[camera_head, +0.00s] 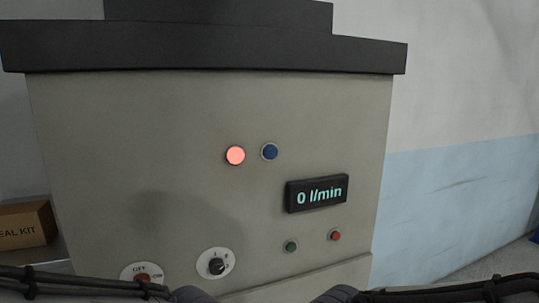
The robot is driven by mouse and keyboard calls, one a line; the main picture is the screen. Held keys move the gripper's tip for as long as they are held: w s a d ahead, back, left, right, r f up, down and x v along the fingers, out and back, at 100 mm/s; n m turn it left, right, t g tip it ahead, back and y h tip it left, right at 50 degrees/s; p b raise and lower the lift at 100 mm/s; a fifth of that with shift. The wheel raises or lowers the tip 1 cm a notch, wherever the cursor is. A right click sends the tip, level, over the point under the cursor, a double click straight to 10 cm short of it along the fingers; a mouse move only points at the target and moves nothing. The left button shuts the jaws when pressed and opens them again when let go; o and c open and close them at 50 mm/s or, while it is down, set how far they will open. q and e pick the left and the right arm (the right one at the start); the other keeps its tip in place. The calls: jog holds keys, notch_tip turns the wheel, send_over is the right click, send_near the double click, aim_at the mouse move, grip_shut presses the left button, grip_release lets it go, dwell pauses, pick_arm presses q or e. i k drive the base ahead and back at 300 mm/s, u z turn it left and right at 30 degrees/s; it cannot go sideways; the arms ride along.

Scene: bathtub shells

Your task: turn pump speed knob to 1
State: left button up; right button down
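The pump speed knob (217,266) is a small black knob on a round white dial plate, low on the front of a grey-beige cabinet (130,130). Its markings are too small to read for certain, so I cannot tell which setting it points at. A dark display (317,194) up and to the right of the knob reads "0 l/min". My two arms come in along the bottom edge, one from the left and one from the right. Neither gripper's fingers show in the view.
A red OFF/ON switch (142,278) sits left of the knob, partly behind my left arm. A lit red lamp (235,155), a blue button (270,152), a green button (290,246) and a red button (335,235) are on the panel. A cardboard box (28,226) stands left.

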aim_at(217, 267)
jog(key=z, duration=0.55)
jog(key=k, duration=1.25)
jog(key=u, duration=0.35)
jog(key=i, duration=0.85)
jog(key=u, duration=0.25)
